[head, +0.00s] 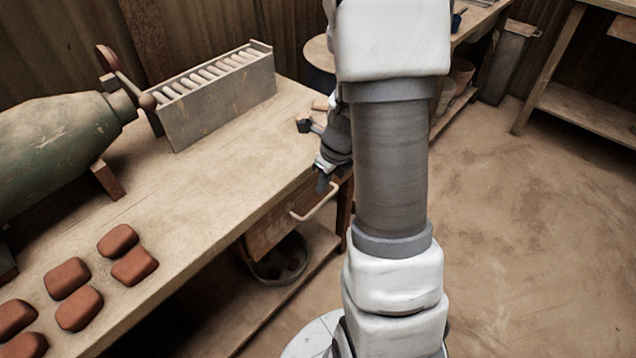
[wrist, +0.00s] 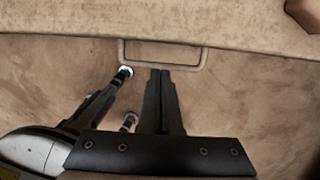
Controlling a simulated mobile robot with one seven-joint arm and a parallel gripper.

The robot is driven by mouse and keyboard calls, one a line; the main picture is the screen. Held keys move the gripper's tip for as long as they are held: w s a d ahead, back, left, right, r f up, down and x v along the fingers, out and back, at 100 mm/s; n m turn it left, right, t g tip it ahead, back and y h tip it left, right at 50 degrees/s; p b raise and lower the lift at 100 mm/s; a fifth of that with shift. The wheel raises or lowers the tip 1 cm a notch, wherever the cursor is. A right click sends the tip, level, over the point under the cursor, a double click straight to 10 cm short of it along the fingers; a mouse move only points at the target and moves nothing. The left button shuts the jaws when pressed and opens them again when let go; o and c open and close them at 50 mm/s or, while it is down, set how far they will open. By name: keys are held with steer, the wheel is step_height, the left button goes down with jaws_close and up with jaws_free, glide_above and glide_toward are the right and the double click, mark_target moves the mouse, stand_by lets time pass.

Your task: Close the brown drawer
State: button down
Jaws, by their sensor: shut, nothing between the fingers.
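The brown drawer (head: 270,226) is under the right end of the wooden workbench. Its front lies close beneath the benchtop edge, with no open drawer interior showing. Its pale bar handle (head: 318,203) sticks out, and the handle also shows past the bench edge in the wrist view (wrist: 206,56). My gripper (head: 322,184) is just above and beside the handle in the head view, partly hidden by my arm. In the wrist view my gripper (wrist: 161,72) is shut and empty, its fingertips at the middle of the handle bar; I cannot tell whether they touch.
The workbench (head: 225,150) carries a slatted box (head: 220,95), a green press body (head: 60,135) and several red-brown tiles (head: 118,240). A bucket (head: 280,265) stands on the shelf below the drawer. The floor (head: 530,230) to the right is clear.

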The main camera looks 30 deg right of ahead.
steer(key=p+v, duration=0.5)
steer(key=v, duration=0.5)
steer(key=shift+s, duration=0.35)
steer(key=shift+r, duration=0.1)
steer(key=s+a+r+n+t, duration=0.1)
steer(key=s+a+r+n, duration=0.2)
steer(key=a+r+n, duration=0.9)
steer(key=s+a+r+n+t+h, duration=0.15)
steer(key=s+r+n, duration=0.3)
steer(key=n, duration=0.55)
steer(key=s+a+r+n+t+y, duration=0.1)
steer(key=s+a+r+n, duration=0.15)
steer(key=s+n, duration=0.45)
step_height(320, 180, up, 18)
steer(key=w+n+p, duration=0.1)
steer(key=n+p, duration=0.2)
steer(key=p, duration=1.5)
steer(key=shift+w+d+r, duration=0.15)
steer(key=shift+d+r, duration=0.05)
steer(key=shift+d, duration=0.2)
steer(key=shift+g+h, duration=0.25)
